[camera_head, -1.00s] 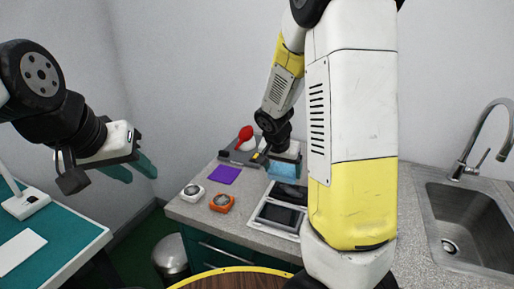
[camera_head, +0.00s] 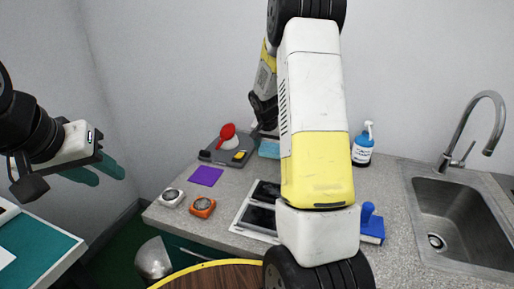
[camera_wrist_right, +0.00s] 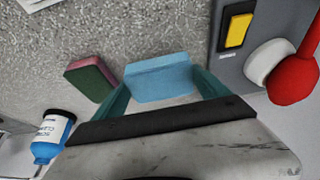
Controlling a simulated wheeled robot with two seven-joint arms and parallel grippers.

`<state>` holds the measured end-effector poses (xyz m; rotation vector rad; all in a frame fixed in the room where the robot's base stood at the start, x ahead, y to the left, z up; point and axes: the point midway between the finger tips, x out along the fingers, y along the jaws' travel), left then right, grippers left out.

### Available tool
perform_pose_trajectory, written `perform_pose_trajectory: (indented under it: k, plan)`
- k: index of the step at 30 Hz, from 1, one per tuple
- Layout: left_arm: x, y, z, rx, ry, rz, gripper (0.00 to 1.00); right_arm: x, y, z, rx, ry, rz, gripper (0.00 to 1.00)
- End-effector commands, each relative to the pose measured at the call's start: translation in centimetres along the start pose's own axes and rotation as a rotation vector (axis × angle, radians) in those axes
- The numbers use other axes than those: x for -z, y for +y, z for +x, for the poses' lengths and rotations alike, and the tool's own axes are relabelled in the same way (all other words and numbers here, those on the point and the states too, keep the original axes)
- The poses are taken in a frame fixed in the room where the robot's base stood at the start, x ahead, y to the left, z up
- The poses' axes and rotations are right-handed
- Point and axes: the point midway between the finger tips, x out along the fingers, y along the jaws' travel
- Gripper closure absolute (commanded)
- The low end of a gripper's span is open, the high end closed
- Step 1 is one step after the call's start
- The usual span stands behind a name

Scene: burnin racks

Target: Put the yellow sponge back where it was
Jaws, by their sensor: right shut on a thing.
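My right gripper (camera_wrist_right: 163,88) is shut on a light blue sponge (camera_wrist_right: 160,77), between its teal fingers in the right wrist view. The blue sponge partly shows in the head view (camera_head: 269,149), beside the grey tray; my right arm hides the rest. I cannot tell whether it touches the counter. My left gripper (camera_head: 100,174) is open and empty at the left, away from the counter.
A green and pink sponge (camera_wrist_right: 92,79) lies near the blue one.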

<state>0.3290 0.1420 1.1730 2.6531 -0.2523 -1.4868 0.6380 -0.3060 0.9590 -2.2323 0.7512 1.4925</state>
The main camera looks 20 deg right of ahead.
Motion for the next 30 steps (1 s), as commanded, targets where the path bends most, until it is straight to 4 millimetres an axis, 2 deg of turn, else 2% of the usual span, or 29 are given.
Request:
perform_pose_trajectory:
  k: [5, 13, 24, 25, 27, 30]
  plan:
    - [0.0, 0.0, 0.0, 0.0, 0.0, 0.0, 0.64, 0.8, -0.2, 0.7, -0.001, -0.002, 0.001, 0.53]
    - [0.0, 0.0, 0.0, 0.0, 0.0, 0.0, 0.64, -0.5, -0.2, 3.6, -0.001, -0.002, 0.0, 0.53]
    - [0.0, 0.0, 0.0, 0.0, 0.0, 0.0, 0.64, -0.7, -0.3, 4.0, 0.0, -0.001, -0.001, 0.53]
    - [0.0, 0.0, 0.0, 0.0, 0.0, 0.0, 0.64, -0.6, -0.3, 4.0, 0.001, -0.001, 0.0, 0.09]
    - [0.0, 0.0, 0.0, 0.0, 0.0, 0.0, 0.64, -0.6, -0.2, 4.0, 0.001, -0.001, 0.0, 0.0]
    - [0.0, 0.0, 0.0, 0.0, 0.0, 0.0, 0.64, -0.6, -0.2, 4.0, 0.001, -0.001, 0.0, 0.0]
